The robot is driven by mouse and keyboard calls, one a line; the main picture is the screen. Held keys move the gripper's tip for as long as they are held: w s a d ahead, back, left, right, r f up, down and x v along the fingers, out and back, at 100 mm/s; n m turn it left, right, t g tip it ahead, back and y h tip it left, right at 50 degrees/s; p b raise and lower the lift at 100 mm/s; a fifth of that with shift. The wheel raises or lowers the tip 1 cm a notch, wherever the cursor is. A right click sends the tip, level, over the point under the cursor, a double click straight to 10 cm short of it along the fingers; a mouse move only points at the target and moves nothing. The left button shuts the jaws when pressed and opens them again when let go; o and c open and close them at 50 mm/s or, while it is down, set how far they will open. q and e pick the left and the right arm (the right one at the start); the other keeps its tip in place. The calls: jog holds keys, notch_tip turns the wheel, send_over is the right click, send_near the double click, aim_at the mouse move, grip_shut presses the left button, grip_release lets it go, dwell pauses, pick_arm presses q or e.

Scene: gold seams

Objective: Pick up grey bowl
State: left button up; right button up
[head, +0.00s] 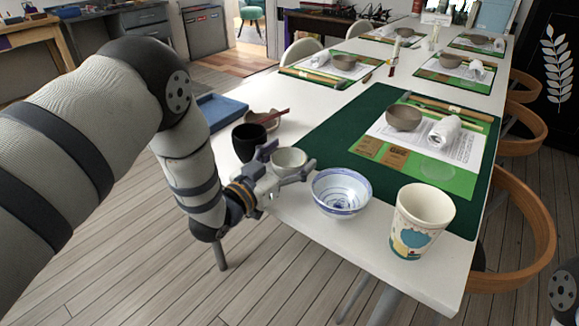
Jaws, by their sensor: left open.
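A grey-brown bowl (404,117) stands upright on the white sheet of the nearest place setting, beyond my left gripper and to its right. A small pale grey-white cup-like bowl (289,159) is at the table's left edge, right by my left gripper (288,165). My left gripper is open, with its fingers spread about this small bowl; I cannot tell whether they touch it. The fingers hide part of its lower side. My right gripper is out of view.
A blue-white bowl (341,193) and a patterned cup (420,222) stand close on the right. A black cup (250,141) and blue tray (218,110) are on the left. A white roll (444,131) lies beside the grey-brown bowl. Wooden chairs (515,225) line the right side.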

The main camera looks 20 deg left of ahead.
pick_arm(q)
jog(key=c, duration=1)
jog(key=shift+r, duration=0.1)
jog(key=shift+c, duration=0.2)
